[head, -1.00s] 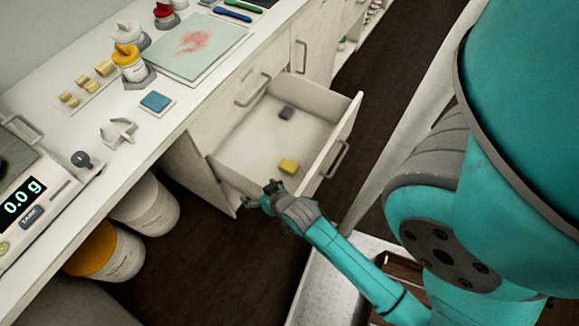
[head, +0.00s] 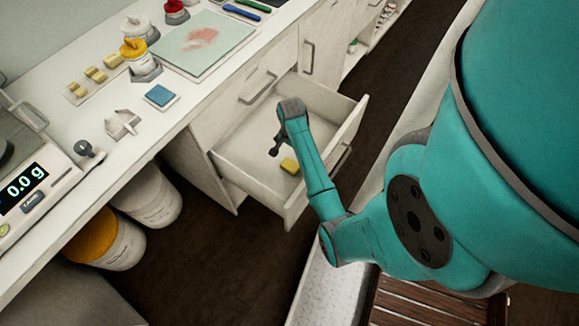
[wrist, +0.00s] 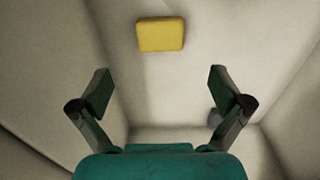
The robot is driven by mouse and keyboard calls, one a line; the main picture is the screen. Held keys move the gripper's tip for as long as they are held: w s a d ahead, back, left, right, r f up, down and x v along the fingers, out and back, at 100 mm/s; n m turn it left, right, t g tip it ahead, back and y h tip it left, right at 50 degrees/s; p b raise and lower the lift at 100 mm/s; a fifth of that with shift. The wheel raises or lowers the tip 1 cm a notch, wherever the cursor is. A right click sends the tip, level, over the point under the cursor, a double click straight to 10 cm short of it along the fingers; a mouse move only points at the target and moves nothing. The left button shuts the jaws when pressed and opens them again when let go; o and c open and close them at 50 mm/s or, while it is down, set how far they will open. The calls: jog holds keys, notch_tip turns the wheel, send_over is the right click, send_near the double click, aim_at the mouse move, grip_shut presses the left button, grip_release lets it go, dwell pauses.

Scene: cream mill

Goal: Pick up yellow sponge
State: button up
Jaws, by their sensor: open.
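The yellow sponge (head: 290,166) lies on the floor of the open white drawer (head: 240,170), near its front. In the wrist view the sponge (wrist: 161,34) lies flat and apart from my gripper, beyond the fingertips and roughly centred between them. My gripper (wrist: 158,92) is open and empty, with its two fingers spread wide. In the head view my gripper (head: 277,146) hangs over the drawer, to the left of the sponge and a little farther back. Part of the fingers is hidden by my arm there.
The drawer walls stand close around my gripper. A small grey block (wrist: 215,117) shows behind the right finger in the wrist view.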

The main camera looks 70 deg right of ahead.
aim_at(290, 165)
notch_tip(290, 165, down, 11)
jog(key=shift+d+r, duration=0.1)
jog(key=shift+r, duration=0.1)
jog(key=c, duration=0.8)
